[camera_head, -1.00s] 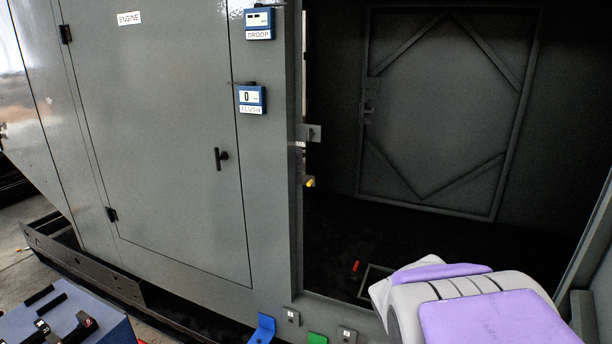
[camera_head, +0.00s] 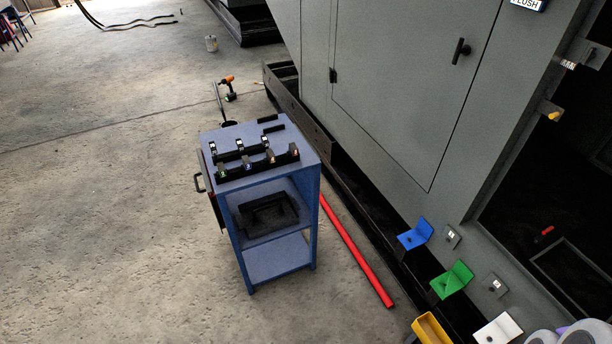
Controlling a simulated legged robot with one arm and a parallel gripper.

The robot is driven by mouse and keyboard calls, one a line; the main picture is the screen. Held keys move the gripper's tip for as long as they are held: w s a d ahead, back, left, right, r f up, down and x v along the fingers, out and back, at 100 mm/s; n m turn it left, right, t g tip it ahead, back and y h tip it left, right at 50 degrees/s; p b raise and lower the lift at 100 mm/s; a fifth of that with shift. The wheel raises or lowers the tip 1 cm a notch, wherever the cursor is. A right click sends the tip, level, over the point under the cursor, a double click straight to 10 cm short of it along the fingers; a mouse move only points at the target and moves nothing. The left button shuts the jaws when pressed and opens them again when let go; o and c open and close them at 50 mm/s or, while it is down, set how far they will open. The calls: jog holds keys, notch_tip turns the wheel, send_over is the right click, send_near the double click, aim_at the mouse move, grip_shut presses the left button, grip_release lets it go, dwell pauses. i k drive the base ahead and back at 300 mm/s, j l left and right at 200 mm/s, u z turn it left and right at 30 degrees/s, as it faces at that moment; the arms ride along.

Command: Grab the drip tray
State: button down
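A black, tray-like item (camera_head: 266,214) with raised edges sits on the middle shelf of a blue cart (camera_head: 252,254). It looks like the drip tray, though its dark inside is hard to make out. The cart's front is open towards me, and nothing covers the item. My gripper is out of view; only pale and purple parts of my arm show at the bottom right corner, well to the right of the cart.
Several black tools stand on the cart's top. A red bar (camera_head: 356,250) lies on the floor right of the cart. Blue (camera_head: 414,234), green (camera_head: 452,279), white (camera_head: 497,329) and yellow (camera_head: 432,329) pieces line the grey enclosure (camera_head: 395,95). Concrete floor left of the cart is clear.

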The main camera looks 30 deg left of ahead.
aim_at(262, 216)
jog(key=u, duration=1.65)
jog(key=i+j+z, duration=0.15)
jog(key=i+j, duration=0.6)
jog(key=i+z, duration=0.15)
jog(key=z, duration=1.05)
jog(key=i+j, duration=0.3)
jog(key=j, duration=0.15)
